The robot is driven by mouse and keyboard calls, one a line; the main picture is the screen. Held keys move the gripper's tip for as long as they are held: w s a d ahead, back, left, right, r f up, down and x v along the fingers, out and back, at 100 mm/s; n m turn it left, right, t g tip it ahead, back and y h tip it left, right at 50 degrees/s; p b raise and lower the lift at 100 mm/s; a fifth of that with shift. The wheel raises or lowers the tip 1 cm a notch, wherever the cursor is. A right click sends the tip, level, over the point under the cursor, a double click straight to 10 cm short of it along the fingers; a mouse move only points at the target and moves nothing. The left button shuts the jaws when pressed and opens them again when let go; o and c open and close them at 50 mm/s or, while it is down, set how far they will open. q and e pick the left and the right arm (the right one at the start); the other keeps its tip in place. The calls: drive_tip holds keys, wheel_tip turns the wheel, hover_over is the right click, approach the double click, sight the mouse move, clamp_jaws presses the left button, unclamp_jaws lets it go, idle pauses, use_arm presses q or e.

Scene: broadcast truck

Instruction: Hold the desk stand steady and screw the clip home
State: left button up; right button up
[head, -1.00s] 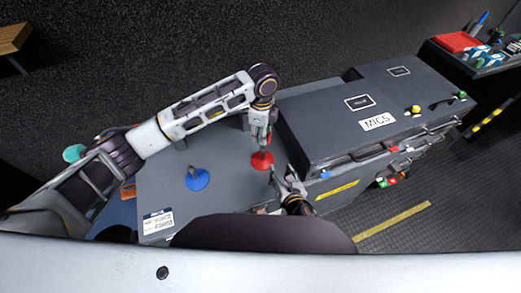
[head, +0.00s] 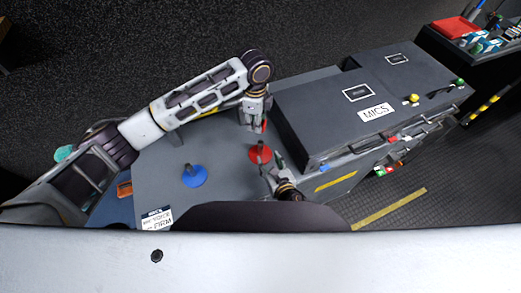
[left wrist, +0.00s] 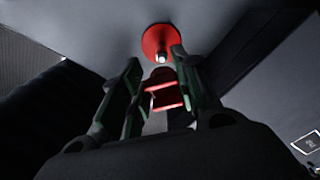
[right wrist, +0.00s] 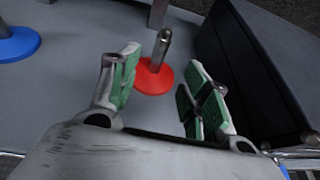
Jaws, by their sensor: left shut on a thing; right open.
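The red desk stand (head: 260,154), a round base with a short metal post, stands upright on the grey case top. A red clip (left wrist: 165,97) is between the fingers of my left gripper (left wrist: 158,85); a bit of it shows in the head view (head: 264,126). My left gripper (head: 256,115) is shut on it, behind the stand, and the clip is apart from the post. My right gripper (right wrist: 160,85) is open in front of the stand. In the right wrist view the red stand (right wrist: 153,78) shows in the gap between its fingertips, apparently not gripped.
A blue stand (head: 194,176) stands to the left on the same case top. The dark MICS case (head: 350,110) rises close on the right. A labelled card (head: 157,219) lies at the front left edge. The case top between the stands is clear.

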sight(262, 148)
drive_tip(key=shift+x, duration=5.7)
drive_tip(key=shift+c, duration=0.4)
clamp_jaws()
